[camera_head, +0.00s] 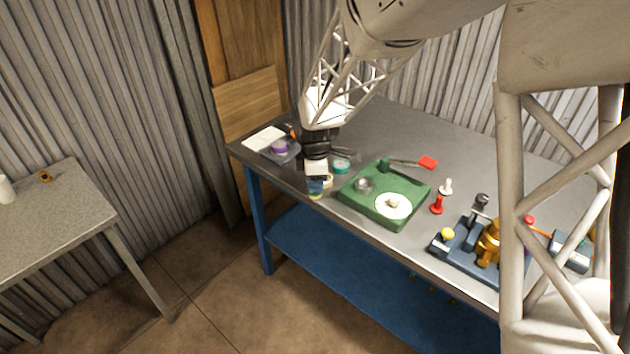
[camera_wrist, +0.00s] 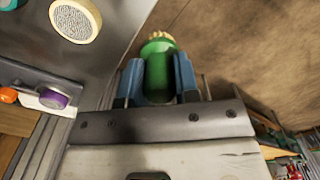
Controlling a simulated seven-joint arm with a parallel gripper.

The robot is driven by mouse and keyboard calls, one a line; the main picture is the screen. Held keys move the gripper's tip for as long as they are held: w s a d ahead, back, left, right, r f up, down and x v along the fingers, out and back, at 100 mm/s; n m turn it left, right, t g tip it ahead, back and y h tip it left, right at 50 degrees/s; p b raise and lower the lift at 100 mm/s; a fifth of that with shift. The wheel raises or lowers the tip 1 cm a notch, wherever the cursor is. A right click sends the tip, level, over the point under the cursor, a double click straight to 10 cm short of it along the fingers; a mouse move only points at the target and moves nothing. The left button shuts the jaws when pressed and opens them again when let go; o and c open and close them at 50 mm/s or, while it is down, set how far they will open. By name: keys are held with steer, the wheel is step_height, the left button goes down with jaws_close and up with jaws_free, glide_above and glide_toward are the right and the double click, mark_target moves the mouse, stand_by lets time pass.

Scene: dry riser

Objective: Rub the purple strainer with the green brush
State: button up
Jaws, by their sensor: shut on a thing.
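My gripper (camera_head: 316,183) hangs over the left front edge of the workbench, pointing down. In the wrist view its two blue fingers (camera_wrist: 159,82) are shut on the green brush (camera_wrist: 157,70), with the tan bristles beyond the fingertips. The head view barely shows the brush under the fingers. The purple strainer (camera_head: 279,146) sits on a small grey tray (camera_head: 288,157) at the bench's left end, up and left of my gripper. It also shows at the left of the wrist view (camera_wrist: 53,98). The brush and the strainer are apart.
Beside my gripper are a cream-rimmed round mesh piece (camera_wrist: 75,20) and a teal round piece (camera_head: 341,167). A green tray (camera_head: 365,203) with a white disc lies to the right. A blue-grey fixture (camera_head: 466,252) with a brass part stands farther right. A white sheet (camera_head: 262,138) lies behind the strainer.

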steer(key=shift+w, duration=0.1)
steer(key=w+a+r, duration=0.2)
steer(key=w+a, duration=0.1)
steer(key=w, duration=0.5)
steer(key=w+a+r, duration=0.2)
steer(key=w+r, duration=0.1)
steer(key=w, duration=0.5)
steer(key=w+a+r, duration=0.2)
steer(key=w+a, duration=0.1)
steer(key=w, duration=0.4)
steer(key=shift+w+a+r, duration=0.2)
steer(key=shift+w+a, duration=0.15)
steer(key=shift+w, duration=0.05)
steer(key=shift+f, duration=0.1)
